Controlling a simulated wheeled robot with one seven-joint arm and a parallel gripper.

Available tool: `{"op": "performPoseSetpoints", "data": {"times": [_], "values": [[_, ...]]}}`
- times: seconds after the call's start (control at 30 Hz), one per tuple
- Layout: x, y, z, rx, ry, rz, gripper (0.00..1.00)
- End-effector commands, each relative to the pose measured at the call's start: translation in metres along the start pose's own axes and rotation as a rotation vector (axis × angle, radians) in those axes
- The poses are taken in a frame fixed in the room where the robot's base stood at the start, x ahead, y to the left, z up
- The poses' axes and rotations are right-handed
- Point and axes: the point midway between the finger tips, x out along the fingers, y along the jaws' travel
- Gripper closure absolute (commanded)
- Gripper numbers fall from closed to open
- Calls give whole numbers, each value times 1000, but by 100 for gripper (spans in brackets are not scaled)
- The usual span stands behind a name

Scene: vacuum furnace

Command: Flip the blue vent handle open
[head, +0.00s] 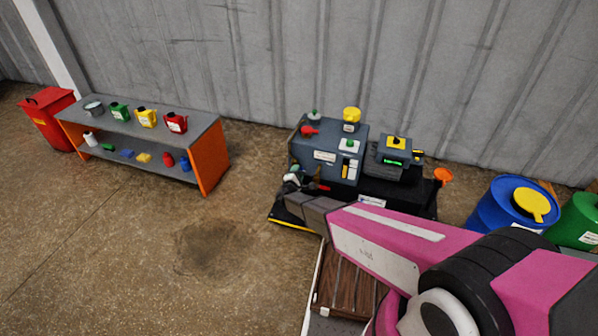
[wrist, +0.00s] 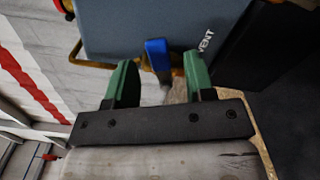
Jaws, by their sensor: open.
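The blue vent handle (wrist: 157,55) shows in the wrist view on the edge of a grey-blue furnace body (wrist: 115,30), beside the printed word VENT. My gripper (wrist: 158,78) is open, with its two green fingers apart. The handle lies between the fingers in the picture, near their tips. I cannot tell whether either finger touches it. In the head view my gripper (head: 293,179) is at the front left of the furnace (head: 310,155). The handle cannot be made out there.
The furnace stands on a black base (head: 410,190) with a control box (head: 395,155) beside it. A shelf (head: 150,130) with cans and bottles stands at the left, near a red bin (head: 48,118). Blue (head: 490,210) and green (head: 578,225) drums stand at the right. Open floor lies at left.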

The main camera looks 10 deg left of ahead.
Motion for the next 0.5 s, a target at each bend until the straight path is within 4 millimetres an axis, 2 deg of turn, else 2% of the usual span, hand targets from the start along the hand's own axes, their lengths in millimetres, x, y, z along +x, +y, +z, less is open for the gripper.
{"op": "performPoseSetpoints", "data": {"times": [0.03,0.2,0.5], "values": [[8,0,-1,0,-1,0,51],[19,0,0,0,-1,1,51],[21,0,0,0,-1,0,51]]}}
